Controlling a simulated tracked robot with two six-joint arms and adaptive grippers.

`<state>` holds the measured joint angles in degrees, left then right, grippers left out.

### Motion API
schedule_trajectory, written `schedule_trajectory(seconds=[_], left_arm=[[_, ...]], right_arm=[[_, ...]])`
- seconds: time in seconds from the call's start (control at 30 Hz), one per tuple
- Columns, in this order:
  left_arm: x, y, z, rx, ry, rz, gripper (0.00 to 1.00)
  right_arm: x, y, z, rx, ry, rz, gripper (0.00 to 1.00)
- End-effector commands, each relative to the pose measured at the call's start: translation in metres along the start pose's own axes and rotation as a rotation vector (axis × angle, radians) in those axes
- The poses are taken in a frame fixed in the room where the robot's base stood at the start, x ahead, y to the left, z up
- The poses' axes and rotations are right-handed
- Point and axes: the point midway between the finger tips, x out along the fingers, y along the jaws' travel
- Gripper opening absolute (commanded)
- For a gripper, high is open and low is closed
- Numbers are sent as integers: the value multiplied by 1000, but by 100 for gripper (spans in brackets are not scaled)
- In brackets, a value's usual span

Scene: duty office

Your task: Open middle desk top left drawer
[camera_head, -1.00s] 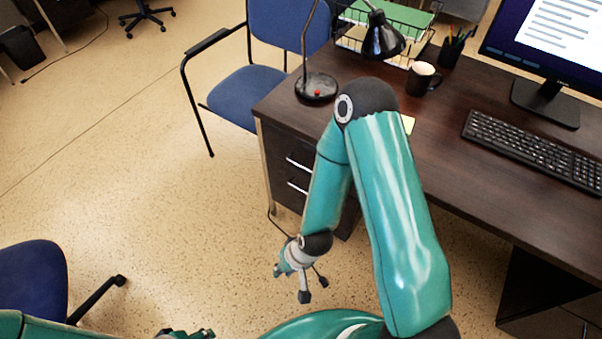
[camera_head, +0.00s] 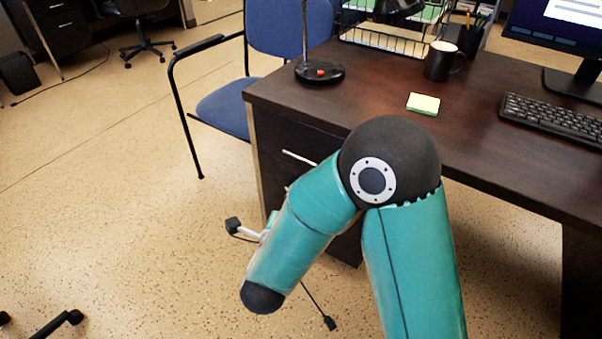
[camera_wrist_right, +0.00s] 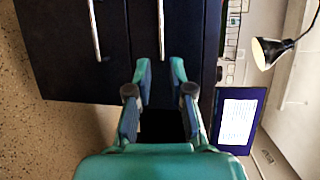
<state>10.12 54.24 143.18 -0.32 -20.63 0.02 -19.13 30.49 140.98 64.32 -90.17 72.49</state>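The desk (camera_head: 470,110) has a dark drawer unit under its left end. In the head view the top drawer's silver handle (camera_head: 300,158) shows just left of my right elbow, and the drawer looks closed. In the right wrist view, turned sideways, the top drawer handle (camera_wrist_right: 162,28) runs vertically, with a lower drawer's handle (camera_wrist_right: 94,30) to its left. My right gripper (camera_wrist_right: 160,70) is open and empty, with its fingertips on either side of the top handle's line. I cannot tell the remaining depth gap. In the head view my forearm hides most of this gripper. My left gripper is not in view.
A blue chair (camera_head: 235,105) stands left of the desk. On the desktop are a black lamp base (camera_head: 319,72), a mug (camera_head: 440,62), sticky notes (camera_head: 423,103), a wire tray (camera_head: 385,40) and a keyboard (camera_head: 555,118).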

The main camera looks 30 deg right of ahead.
Motion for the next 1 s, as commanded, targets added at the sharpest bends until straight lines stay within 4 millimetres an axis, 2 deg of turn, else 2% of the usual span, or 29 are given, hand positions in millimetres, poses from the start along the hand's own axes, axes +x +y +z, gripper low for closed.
schedule_trajectory(seconds=[0.17,0.27,0.7,0.9,1.0], left_arm=[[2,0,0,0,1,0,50],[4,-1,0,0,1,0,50],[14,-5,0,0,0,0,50],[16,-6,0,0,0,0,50],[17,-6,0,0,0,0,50]], right_arm=[[18,-1,-2,5,8,-1,21],[36,0,-2,5,9,-2,21],[129,1,-2,3,6,-1,21],[156,0,-1,2,3,-1,21],[163,-1,0,1,1,-1,21]])
